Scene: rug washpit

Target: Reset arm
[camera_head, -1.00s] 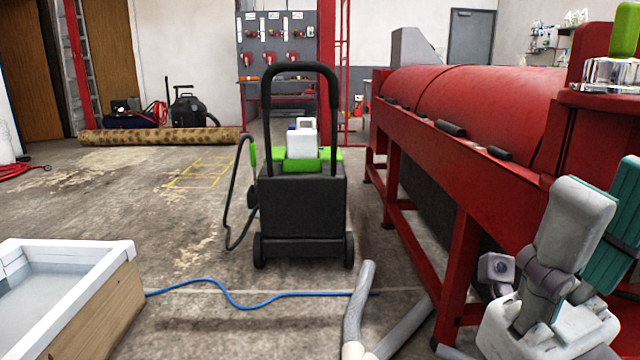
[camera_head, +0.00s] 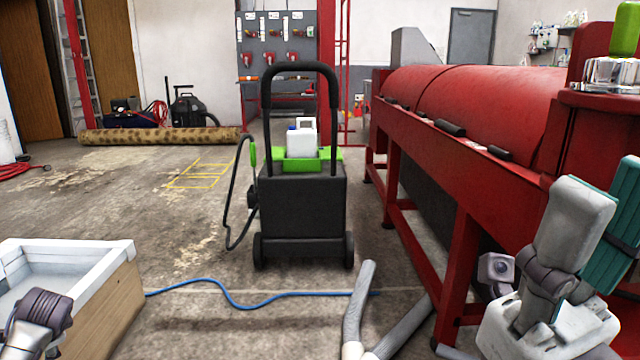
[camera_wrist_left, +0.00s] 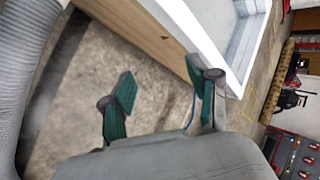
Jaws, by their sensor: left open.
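My left gripper (camera_wrist_left: 159,82) is open and empty in the left wrist view, its teal-padded fingers apart. They are over bare concrete beside the wooden side of the white-rimmed basin (camera_wrist_left: 200,35). In the head view, a grey and dark jointed part of my left arm shows at the lower left corner, in front of the basin (camera_head: 118,258). My right gripper (camera_head: 598,240) stands upright at the lower right of the head view, beside the red machine.
A black wheeled washer (camera_head: 303,210) with a white jug stands mid-floor. A long red machine (camera_head: 470,95) fills the right side. A blue hose (camera_head: 225,293) crosses the floor. A rolled rug (camera_head: 160,136) lies at the back. Floor left of the washer is mostly clear.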

